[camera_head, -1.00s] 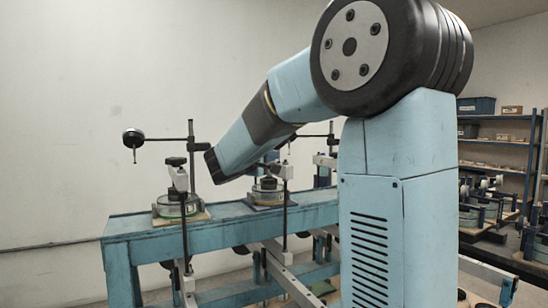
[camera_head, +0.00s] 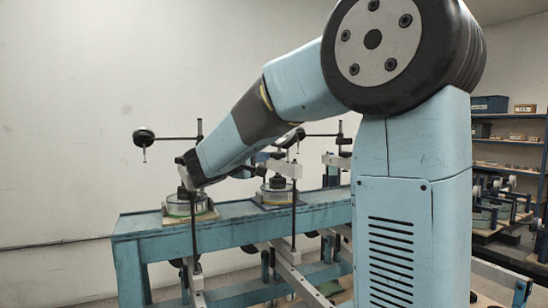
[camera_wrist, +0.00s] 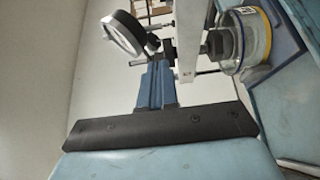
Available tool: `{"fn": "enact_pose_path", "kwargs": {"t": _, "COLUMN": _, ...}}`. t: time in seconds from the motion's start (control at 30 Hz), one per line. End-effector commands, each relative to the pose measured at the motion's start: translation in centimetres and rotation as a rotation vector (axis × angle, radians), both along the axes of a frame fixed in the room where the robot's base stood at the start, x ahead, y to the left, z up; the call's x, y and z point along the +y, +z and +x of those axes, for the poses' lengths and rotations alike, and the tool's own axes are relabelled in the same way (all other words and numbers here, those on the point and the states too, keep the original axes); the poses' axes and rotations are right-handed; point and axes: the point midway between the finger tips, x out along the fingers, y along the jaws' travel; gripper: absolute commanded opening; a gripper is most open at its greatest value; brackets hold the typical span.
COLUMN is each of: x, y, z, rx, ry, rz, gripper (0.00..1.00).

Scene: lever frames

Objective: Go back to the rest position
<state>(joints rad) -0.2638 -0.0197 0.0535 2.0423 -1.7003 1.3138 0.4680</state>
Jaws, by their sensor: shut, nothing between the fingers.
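My gripper (camera_wrist: 156,68) shows in the wrist view as two blue fingers close together beyond a dark bar, with nothing held between them. In the head view my arm reaches left and down over the blue bench (camera_head: 235,232), and its far end is beside the nearer lever frame. That end overlaps the frame's post (camera_head: 193,225) in the picture, and I cannot tell whether they touch. The fingers are not clear there. In the wrist view a round dial (camera_wrist: 122,34) and a white upright (camera_wrist: 188,35) stand beyond the fingers.
A glass dish (camera_head: 186,206) sits on the bench under the nearer frame. A second dish (camera_head: 277,194) stands farther along. A dial on a rod (camera_head: 144,138) sticks out left. Blue shelves (camera_head: 510,140) stand at the right. The left wall side is open.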

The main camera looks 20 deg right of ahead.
Motion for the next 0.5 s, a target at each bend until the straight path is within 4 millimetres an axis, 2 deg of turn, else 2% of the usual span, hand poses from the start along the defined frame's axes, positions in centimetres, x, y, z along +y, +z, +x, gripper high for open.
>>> {"fn": "enact_pose_path", "kwargs": {"t": 0.2, "x": 3.1, "y": -0.1, "z": -2.3, "rx": 0.002, "ry": 0.003, "rz": -0.001, "gripper": 0.0}}
{"fn": "enact_pose_path", "kwargs": {"t": 0.5, "x": 4.8, "y": -0.1, "z": -3.8, "rx": 0.001, "ry": -0.002, "rz": -0.001, "gripper": 0.0}}
